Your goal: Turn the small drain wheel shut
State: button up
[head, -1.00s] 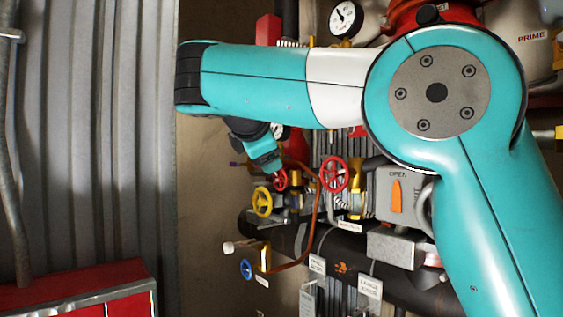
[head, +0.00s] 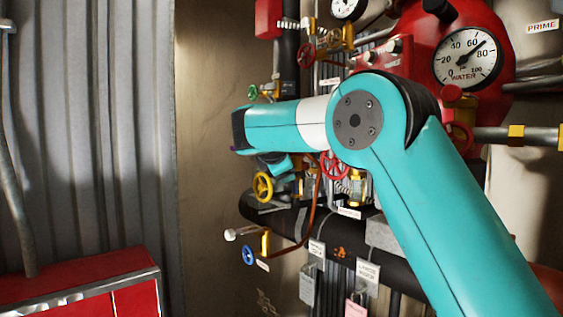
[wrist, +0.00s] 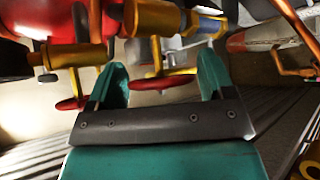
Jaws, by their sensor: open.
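No label that I can read marks the drain wheel. A small blue handwheel (head: 249,255) sits on a brass valve low on the pipework in the head view, clear of my arm. A yellow handwheel (head: 263,186) is above it, and a red handwheel (head: 335,165) is partly hidden behind my arm. In the wrist view my gripper (wrist: 163,62) is open and empty. A red wheel (wrist: 163,82), seen nearly edge-on on a brass valve, shows between the fingers. I cannot tell whether they touch it. Another red wheel (wrist: 72,103) lies left of the fingers.
A thick black pipe (head: 285,217) and a curved copper tube (head: 316,205) run near the wheels. A green wheel (head: 253,92) and a water gauge (head: 467,58) are higher up. A red cabinet (head: 85,285) stands lower left. The space before the corrugated wall (head: 100,130) is open.

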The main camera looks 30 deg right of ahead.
jog(key=shift+w+d+f, duration=0.1)
jog(key=shift+w+d, duration=0.05)
jog(key=c, duration=0.6)
